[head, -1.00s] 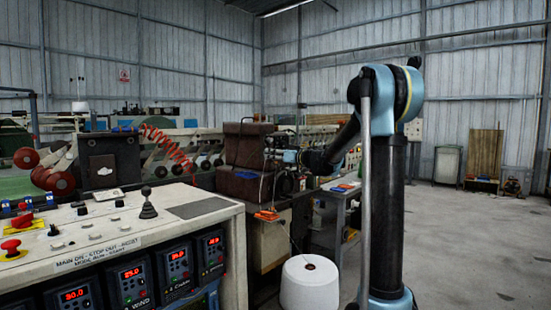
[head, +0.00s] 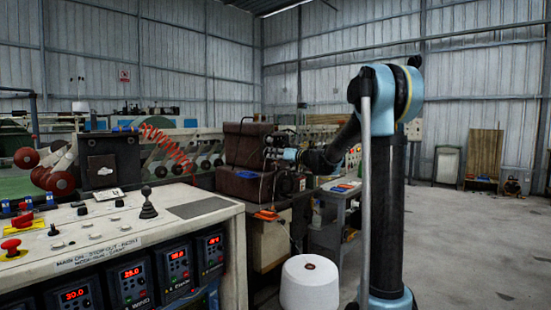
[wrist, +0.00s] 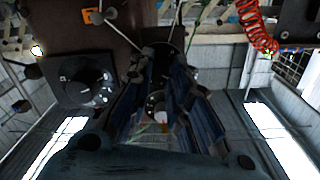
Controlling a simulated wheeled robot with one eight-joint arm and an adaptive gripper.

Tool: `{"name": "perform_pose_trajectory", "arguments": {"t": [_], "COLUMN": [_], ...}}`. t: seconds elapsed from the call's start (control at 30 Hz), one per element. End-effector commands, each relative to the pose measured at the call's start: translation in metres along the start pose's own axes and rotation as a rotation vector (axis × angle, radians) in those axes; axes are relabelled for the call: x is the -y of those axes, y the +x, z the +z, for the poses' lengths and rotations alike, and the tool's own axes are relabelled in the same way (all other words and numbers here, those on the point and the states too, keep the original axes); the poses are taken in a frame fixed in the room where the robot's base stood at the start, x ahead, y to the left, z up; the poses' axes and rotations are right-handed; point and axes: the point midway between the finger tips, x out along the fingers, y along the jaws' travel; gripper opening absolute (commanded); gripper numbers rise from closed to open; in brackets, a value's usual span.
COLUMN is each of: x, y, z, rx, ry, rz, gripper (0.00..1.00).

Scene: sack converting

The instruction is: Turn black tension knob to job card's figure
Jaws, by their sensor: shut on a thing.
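In the wrist view my gripper (wrist: 165,72) has its two fingers close together on a dark round part, which I take to be the black tension knob (wrist: 165,47). The fingers hide most of it, and I cannot read any figure or mark on it. A larger black dial (wrist: 98,88) with white marks sits to its left on a dark square plate, apart from the fingers. In the head view my gripper is at the brown machine housing (head: 243,186), small and partly hidden. A small white card (head: 108,194) lies on the console; its text is too small to read.
The control console (head: 120,225) with red displays (head: 131,272) and a black lever (head: 148,205) stands at left front. A white thread cone (head: 309,284) stands on the floor. A red coiled hose (wrist: 254,25) hangs near the machine. The floor at right is open.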

Motion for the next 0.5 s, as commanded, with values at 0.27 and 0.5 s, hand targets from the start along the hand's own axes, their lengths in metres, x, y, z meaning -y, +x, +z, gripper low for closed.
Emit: {"name": "perform_pose_trajectory", "arguments": {"t": [0.27, 0.5], "x": [-0.0011, -0.0018], "y": [0.0002, 0.0003], "z": [-0.0005, -0.0009], "rx": [0.008, 0.016], "ry": [0.244, 0.473], "rz": [0.003, 0.005], "gripper": [0.0, 0.0]}}
